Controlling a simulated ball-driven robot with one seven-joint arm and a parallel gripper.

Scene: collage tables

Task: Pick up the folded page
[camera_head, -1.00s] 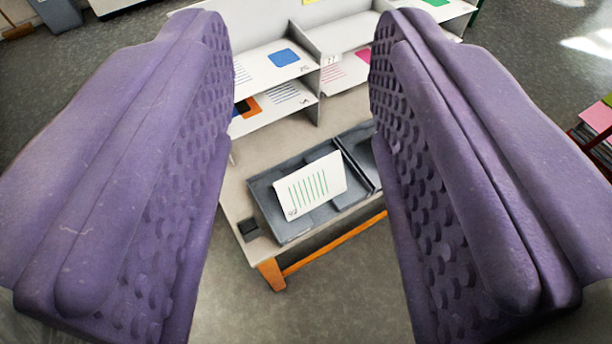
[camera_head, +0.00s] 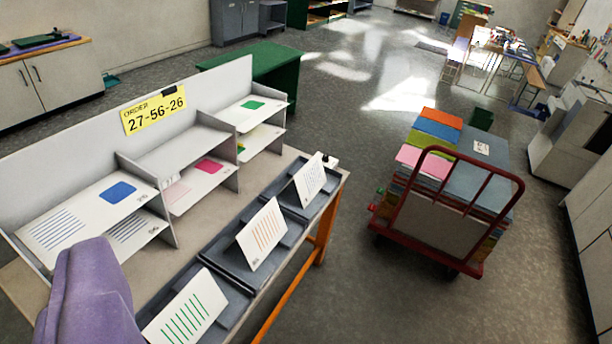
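Three folded white pages stand like tents in dark grey trays along the table's front edge. The nearest page has green stripes (camera_head: 186,312), the middle one orange stripes (camera_head: 264,235), and the far one bluish lines (camera_head: 310,181). Which one the task means cannot be told. One purple padded finger of my gripper (camera_head: 88,295) shows at the lower left, in front of the table and left of the green-striped page. The other finger is out of view, so the gap between them is hidden. No page is seen in the gripper.
A white shelf unit (camera_head: 207,136) with flat printed sheets and a yellow order sign (camera_head: 153,109) stands behind the trays. A red cart (camera_head: 435,205) loaded with coloured sheets stands right. A green table (camera_head: 265,66) is behind. Grey floor is open between table and cart.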

